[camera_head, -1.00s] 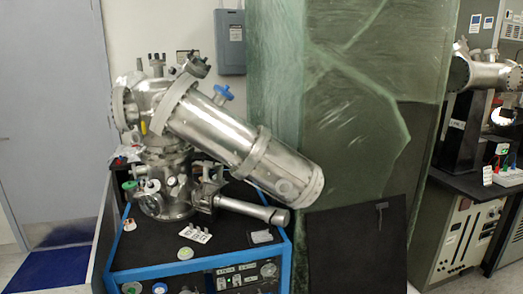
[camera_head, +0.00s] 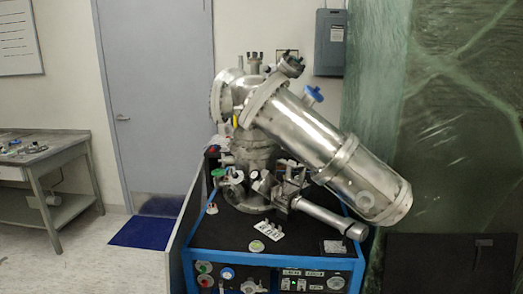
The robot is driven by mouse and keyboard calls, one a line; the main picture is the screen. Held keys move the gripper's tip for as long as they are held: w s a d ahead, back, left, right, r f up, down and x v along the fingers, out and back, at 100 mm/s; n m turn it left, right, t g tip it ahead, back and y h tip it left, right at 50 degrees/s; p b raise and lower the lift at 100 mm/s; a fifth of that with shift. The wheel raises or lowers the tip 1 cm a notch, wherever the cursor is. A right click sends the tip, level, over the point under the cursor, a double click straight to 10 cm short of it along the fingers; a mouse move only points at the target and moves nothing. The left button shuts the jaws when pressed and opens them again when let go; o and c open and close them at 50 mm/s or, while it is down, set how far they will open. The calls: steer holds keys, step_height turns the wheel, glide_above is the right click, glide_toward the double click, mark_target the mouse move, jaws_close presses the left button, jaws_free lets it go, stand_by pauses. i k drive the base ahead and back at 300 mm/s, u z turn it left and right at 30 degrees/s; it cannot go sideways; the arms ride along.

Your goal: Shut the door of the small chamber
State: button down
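A steel vacuum apparatus (camera_head: 262,165) stands on a blue-framed cart in the middle of the head view. A round flange (camera_head: 217,97) faces left on the upper body. A thinner tube (camera_head: 325,215) sticks out low to the right. I cannot tell which part is the small chamber, or whether its door is open or shut. My gripper is not in view.
The blue-framed cart (camera_head: 275,262) has a black top with small parts on it. A green translucent panel (camera_head: 435,120) stands at the right. A metal workbench (camera_head: 50,165) is at the left. A grey room door (camera_head: 160,100) and blue mat (camera_head: 142,232) are behind; floor at left is clear.

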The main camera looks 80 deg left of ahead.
mark_target(291, 165)
steer(key=u, duration=3.15)
